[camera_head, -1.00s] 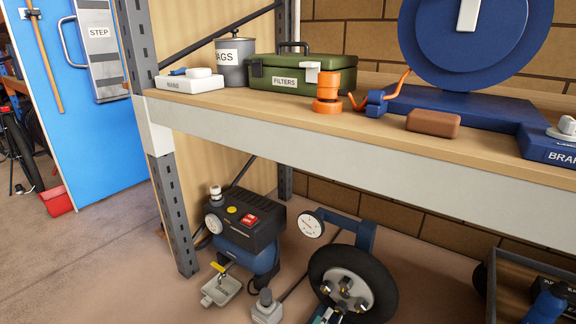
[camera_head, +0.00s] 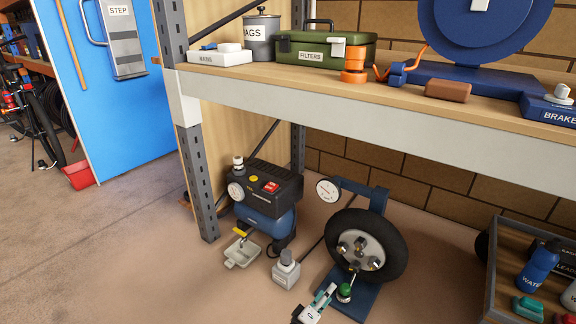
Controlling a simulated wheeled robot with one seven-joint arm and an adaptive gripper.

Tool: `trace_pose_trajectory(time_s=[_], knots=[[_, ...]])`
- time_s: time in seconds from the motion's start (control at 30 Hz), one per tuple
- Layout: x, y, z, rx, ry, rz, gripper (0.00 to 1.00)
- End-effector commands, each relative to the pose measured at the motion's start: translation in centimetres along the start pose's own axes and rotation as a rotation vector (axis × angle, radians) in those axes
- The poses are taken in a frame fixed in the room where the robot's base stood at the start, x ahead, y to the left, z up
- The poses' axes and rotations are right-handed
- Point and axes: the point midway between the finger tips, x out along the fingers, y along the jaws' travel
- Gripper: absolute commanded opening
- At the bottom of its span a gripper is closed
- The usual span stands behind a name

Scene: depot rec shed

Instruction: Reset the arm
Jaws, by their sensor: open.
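My gripper and arm do not show in the view. Under the shelf, a black and blue compressor (camera_head: 265,195) with a red switch stands on the floor. A wheel (camera_head: 373,240) with a black tyre stands upright on a blue stand, with a round white gauge (camera_head: 328,190) at its upper left. A small white and teal device (camera_head: 318,303) lies at the bottom edge, partly cut off; a small green knob (camera_head: 345,290) is beside it. A grey bottle-like item (camera_head: 286,270) and a pale tray (camera_head: 242,253) sit on the floor nearby.
The shelf (camera_head: 300,98) carries a green FILTERS box (camera_head: 320,48), a grey tin (camera_head: 260,40), orange and blue items, a brown block (camera_head: 447,91) and a large blue disc. A grey post (camera_head: 196,180) supports it. A crate (camera_head: 492,265) stands at right.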

Motion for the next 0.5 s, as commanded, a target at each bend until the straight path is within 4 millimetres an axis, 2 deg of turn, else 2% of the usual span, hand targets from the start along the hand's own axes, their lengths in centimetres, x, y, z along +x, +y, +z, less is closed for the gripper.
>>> trace_pose_trajectory(time_s=[0.27, 0.5], knots=[[0.5, 3.0, -0.8, 0.022, -0.101, 0.016, 0.58], [1.1, 7.3, -1.3, 0.046, -0.251, 0.028, 0.58]])
